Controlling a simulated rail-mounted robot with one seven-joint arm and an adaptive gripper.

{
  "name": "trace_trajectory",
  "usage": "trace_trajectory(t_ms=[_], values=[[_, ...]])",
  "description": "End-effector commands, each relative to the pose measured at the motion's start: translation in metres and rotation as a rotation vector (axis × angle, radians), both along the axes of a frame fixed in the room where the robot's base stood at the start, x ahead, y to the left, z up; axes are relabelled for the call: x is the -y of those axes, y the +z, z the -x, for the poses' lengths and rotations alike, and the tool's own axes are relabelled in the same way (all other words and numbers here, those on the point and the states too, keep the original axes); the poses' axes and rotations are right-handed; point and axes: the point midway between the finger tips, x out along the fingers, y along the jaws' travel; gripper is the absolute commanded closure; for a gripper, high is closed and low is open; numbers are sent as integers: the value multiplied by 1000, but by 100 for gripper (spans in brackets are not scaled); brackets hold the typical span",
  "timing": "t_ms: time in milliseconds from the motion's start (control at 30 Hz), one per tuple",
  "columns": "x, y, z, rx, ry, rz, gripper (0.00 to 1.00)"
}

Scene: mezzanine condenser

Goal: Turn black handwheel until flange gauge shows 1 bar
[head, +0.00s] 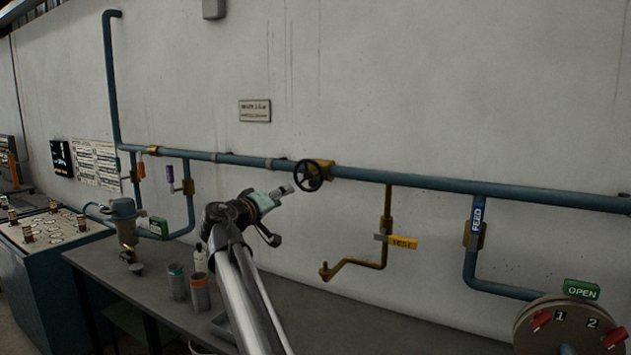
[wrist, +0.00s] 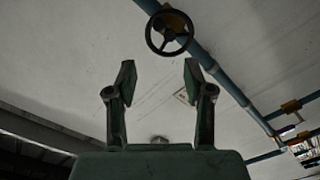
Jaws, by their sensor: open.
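The black handwheel (head: 308,175) sits on a brass valve body (head: 324,170) on the long teal wall pipe in the head view. It also shows in the wrist view (wrist: 169,32), at the top, beyond my fingertips. My gripper (head: 287,208) is to the left of and a little below the wheel in the head view. In the wrist view my gripper (wrist: 158,82) has its two fingers wide apart with nothing between them. It does not appear to touch the wheel. I cannot make out a flange gauge for certain in either view.
A brown bent pipe with a yellow tag (head: 403,242) hangs right of the wheel. A FEED pipe (head: 477,222) and a round panel (head: 570,325) are farther right.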

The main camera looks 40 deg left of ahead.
Motion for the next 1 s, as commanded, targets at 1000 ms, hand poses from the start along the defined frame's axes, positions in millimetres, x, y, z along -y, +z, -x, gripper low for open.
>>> trace_trajectory(t_ms=[1000], values=[[-31, 3, -158, 1, -1, 0, 48]])
